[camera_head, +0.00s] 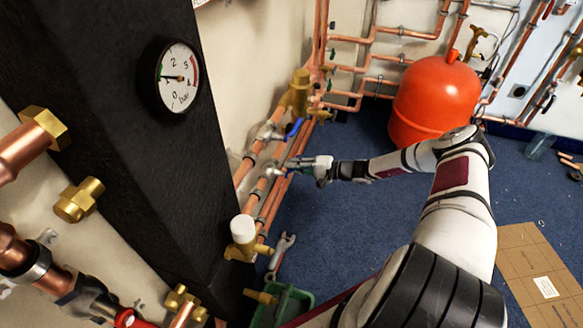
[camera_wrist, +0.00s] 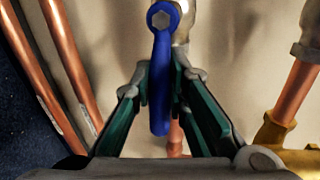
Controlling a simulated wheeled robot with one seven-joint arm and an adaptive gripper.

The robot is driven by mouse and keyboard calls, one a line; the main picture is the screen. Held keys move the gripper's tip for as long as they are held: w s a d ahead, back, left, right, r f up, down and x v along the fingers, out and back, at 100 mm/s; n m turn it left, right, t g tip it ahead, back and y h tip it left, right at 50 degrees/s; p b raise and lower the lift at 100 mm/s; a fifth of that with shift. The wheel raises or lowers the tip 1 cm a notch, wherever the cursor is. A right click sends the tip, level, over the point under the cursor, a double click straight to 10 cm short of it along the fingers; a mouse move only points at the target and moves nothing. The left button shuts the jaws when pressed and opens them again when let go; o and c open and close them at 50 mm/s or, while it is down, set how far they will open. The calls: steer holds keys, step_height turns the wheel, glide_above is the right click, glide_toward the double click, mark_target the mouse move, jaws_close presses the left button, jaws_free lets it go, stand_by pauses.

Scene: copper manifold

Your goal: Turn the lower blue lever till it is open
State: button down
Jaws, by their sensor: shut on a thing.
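The lower blue lever (camera_wrist: 160,118) shows in the wrist view. Its round hub with a hex nut is at the top, and its handle runs down the picture between my fingers. My gripper (camera_wrist: 163,78) is closed around the handle just below the hub, one green-padded finger on each side. In the head view my gripper (camera_head: 298,166) reaches left to the copper pipes at the lower valve (camera_head: 274,172) and largely hides its lever. The upper blue lever (camera_head: 294,129) stands above it, slanted and apart from my gripper.
A black column with a pressure gauge (camera_head: 178,79) fills the left of the head view. A brass valve with a white cap (camera_head: 243,229), a wrench (camera_head: 281,255) and a green crate (camera_head: 307,297) are below. A red tank (camera_head: 436,97) stands behind my arm.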

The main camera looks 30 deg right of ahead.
steer(key=shift+r+n, duration=0.1)
steer(key=shift+n, duration=0.3)
steer(key=c, duration=1.5)
jaws_free()
steer(key=shift+c, duration=0.2)
steer(key=shift+d+r, duration=0.1)
steer(key=shift+d, duration=0.05)
steer(key=v, duration=1.2)
steer(key=shift+s, duration=0.1)
